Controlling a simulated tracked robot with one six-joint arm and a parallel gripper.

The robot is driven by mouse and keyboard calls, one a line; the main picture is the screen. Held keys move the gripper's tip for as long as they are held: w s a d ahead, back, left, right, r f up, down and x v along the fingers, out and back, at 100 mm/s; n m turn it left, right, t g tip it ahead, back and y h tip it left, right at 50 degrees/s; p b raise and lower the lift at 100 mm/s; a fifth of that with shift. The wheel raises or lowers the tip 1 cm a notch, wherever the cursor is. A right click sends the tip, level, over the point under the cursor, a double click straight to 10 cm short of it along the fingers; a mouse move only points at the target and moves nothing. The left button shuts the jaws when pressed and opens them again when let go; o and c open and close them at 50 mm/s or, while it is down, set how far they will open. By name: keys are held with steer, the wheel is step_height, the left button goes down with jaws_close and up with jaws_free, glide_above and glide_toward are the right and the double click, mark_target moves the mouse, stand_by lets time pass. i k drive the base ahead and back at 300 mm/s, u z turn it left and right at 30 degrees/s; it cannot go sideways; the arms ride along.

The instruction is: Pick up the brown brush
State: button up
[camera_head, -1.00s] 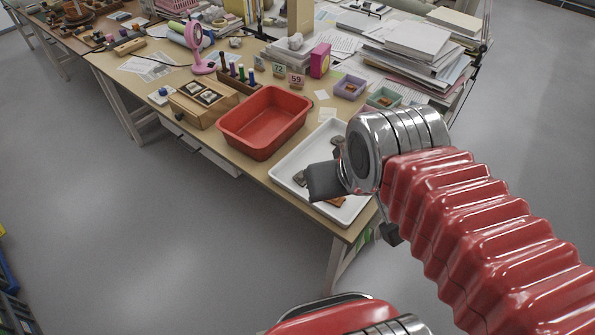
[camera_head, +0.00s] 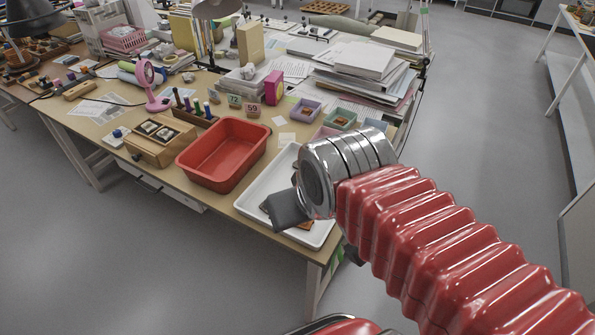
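I cannot make out a brown brush for certain in this view. My gripper (camera_head: 287,209) shows as a dark grey part below my silver wrist, over the white tray (camera_head: 262,190) at the table's front right corner. The wrist and gripper hide much of the tray. A small brown piece shows in the tray beside the gripper, too covered to identify. I cannot see the fingertips well enough to tell whether they are open or shut.
A red basin (camera_head: 222,153) stands left of the white tray. A wooden box (camera_head: 160,141), a pink fan (camera_head: 152,86) and a pen rack (camera_head: 194,109) are further left. Paper stacks (camera_head: 365,78) fill the back right. Open floor lies in front.

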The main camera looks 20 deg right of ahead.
mark_target(175, 89)
steer(key=u, duration=0.3)
steer(key=k, duration=0.45)
steer(key=u, duration=1.05)
steer(key=k, duration=0.95)
steer(key=u, duration=0.5)
steer(key=i, duration=1.8)
steer(key=z, duration=1.05)
steer(key=i, duration=0.55)
steer(key=z, duration=0.3)
